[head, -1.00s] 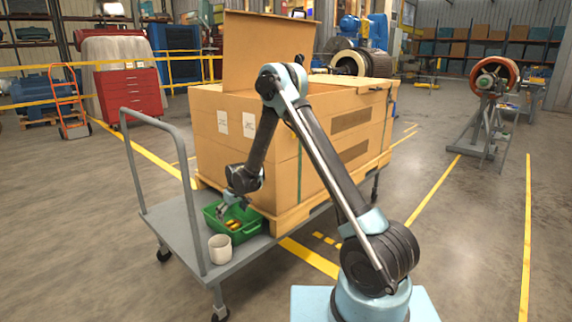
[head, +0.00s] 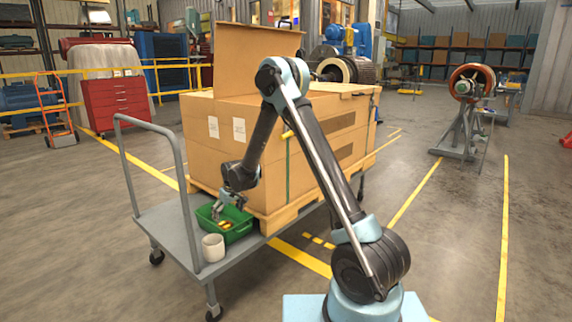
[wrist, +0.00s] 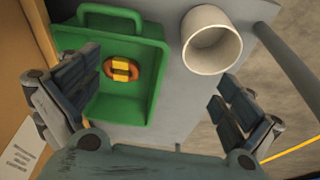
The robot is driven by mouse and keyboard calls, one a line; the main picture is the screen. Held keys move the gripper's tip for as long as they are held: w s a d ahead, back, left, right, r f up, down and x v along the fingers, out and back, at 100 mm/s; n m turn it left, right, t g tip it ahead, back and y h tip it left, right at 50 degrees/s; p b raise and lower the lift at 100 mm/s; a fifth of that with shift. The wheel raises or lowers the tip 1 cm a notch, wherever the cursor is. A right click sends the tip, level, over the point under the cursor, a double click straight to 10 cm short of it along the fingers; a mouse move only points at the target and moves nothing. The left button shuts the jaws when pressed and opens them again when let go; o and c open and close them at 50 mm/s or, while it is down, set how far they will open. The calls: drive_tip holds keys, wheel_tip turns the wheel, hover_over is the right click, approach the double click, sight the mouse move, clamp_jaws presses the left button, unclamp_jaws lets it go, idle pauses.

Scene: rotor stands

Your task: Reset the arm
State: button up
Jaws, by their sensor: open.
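My gripper (head: 230,203) is open and empty above the green bin (head: 239,233) on the cart. In the wrist view its two fingers stand wide apart, with the midpoint between them (wrist: 156,78) over the bin's right edge. The green bin also shows there (wrist: 148,105), with a handle at its top. Inside it lies an orange-brown ring with a yellow piece across it (wrist: 122,70). Both are apart from the fingers. A white cup (wrist: 211,40) stands upright and empty to the right of the bin; it also shows in the head view (head: 213,248).
The grey cart (head: 176,232) has a tall tube handle (head: 181,165) at its left. A large cardboard crate (head: 230,150) with a raised flap stands close behind the bin. A rotor on a stand (head: 468,100) is at the right. The floor at the right is mostly clear.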

drive_tip(key=s+d+r+m, duration=0.1)
drive_tip(key=s+d+r, duration=0.3)
drive_tip(key=d+r, duration=0.4)
drive_tip(key=s+d+r+m+h, duration=0.15)
drive_tip(key=s+d+r, duration=0.25)
drive_tip(key=d+r, duration=0.5)
drive_tip(key=s+d+r+m+y, duration=0.15)
drive_tip(key=s+d+r, duration=0.3)
drive_tip(key=d, duration=0.65)
drive_tip(key=s+d+r+m+h, duration=0.2)
drive_tip(key=s+d+m, duration=0.1)
drive_tip(key=s+d, duration=0.9)
drive_tip(key=s+d+f+m, duration=0.1)
drive_tip(key=s+d+f, duration=0.1)
drive_tip(key=s, duration=0.5)
drive_tip(key=s+d+f+m, duration=0.1)
drive_tip(key=s+d+f, duration=0.2)
drive_tip(key=s, duration=0.5)
drive_tip(key=shift+s+d+f, duration=0.15)
drive_tip(key=shift+d+f, duration=0.05)
drive_tip(key=shift+f, duration=0.2)
drive_tip(key=shift+w+f, duration=0.2)
drive_tip(key=shift+w, duration=0.25)
